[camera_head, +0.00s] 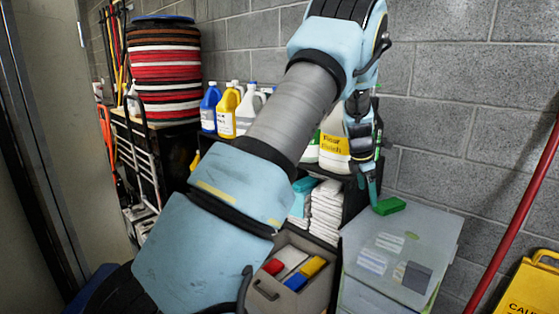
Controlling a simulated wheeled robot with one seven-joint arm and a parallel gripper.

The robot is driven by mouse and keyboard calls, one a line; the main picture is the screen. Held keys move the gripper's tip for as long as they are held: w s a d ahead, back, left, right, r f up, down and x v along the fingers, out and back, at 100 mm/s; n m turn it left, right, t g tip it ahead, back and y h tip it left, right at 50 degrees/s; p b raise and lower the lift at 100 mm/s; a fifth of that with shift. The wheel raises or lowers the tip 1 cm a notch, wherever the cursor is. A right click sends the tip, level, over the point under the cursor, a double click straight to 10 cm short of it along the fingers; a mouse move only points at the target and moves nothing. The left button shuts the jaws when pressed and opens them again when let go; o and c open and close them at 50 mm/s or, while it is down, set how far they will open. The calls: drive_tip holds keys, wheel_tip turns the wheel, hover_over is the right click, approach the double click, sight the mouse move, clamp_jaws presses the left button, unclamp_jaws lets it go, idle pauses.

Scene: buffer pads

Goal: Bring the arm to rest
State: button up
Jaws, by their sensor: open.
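My arm reaches up across the middle of the view and bends down at the wrist. My gripper (371,188) hangs pointing down, right of the shelf, and is open. Its fingertips are small in the picture, close to a green block (389,206). The block lies on top of a translucent drawer unit (435,228). I cannot tell whether a finger touches the block. My arm hides part of the shelf and bottles behind it.
A tall stack of red, white and brown buffer pads (165,70) stands at the left. Bottles (228,110) line the shelf. A grey bin (313,290) holds coloured items. A red pole (517,220) and a yellow caution sign (533,285) are at the right. The upper right wall is clear.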

drive_tip(key=s+a+r+m, duration=0.2)
drive_tip(key=s+a+m, duration=0.15)
drive_tip(key=a, duration=0.85)
drive_tip(key=s+a+r+m+y, duration=0.1)
drive_tip(key=s+a+m+y, duration=0.2)
drive_tip(key=s+a+m, duration=1.4)
drive_tip(key=s+a, duration=0.4)
drive_tip(key=shift+s+a+r, duration=0.3)
drive_tip(key=shift+a+r, duration=0.05)
